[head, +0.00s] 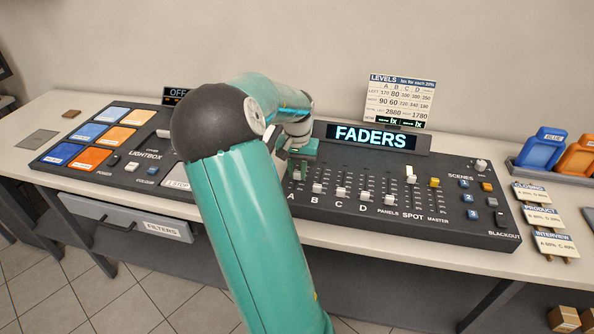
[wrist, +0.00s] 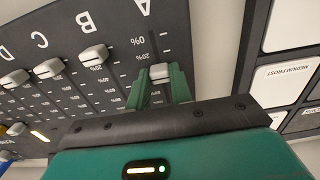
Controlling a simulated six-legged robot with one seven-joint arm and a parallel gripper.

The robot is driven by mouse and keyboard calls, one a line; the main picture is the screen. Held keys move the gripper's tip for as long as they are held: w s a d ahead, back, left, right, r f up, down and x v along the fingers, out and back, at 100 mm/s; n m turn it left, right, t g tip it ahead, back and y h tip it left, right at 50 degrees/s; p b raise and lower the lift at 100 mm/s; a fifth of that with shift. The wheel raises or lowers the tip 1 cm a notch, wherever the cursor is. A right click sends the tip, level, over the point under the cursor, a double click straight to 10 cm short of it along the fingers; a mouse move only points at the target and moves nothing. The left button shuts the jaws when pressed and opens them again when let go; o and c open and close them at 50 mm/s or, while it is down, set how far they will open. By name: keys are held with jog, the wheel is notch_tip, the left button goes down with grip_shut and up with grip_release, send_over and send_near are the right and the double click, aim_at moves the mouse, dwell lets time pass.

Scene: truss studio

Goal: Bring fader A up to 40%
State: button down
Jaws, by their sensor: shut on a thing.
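The FADERS console (head: 335,215) has lettered sliders A to D along its front left. Fader A's pale cap (head: 296,176) is the leftmost and sits farther up its slot than the caps of B (head: 317,188), C (head: 340,191) and D (head: 364,195). My gripper (head: 299,163) reaches down over it. In the wrist view, the green fingers (wrist: 161,86) are shut on fader A's cap (wrist: 160,72). That cap is past the printed 20% mark (wrist: 140,57). Its exact reading is hard to tell, as my fingers cover the marks beyond.
Fader B's cap (wrist: 92,53) is close beside my fingers in the wrist view. A lightbox panel (head: 115,150) with coloured tiles is on the left. A LEVELS card (head: 402,100) stands behind the console.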

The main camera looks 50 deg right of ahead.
aim_at(297, 172)
jog(key=c, duration=1.2)
grip_release()
jog(key=shift+c, duration=0.2)
notch_tip(297, 172, up, 14)
jog(key=shift+f, duration=0.1)
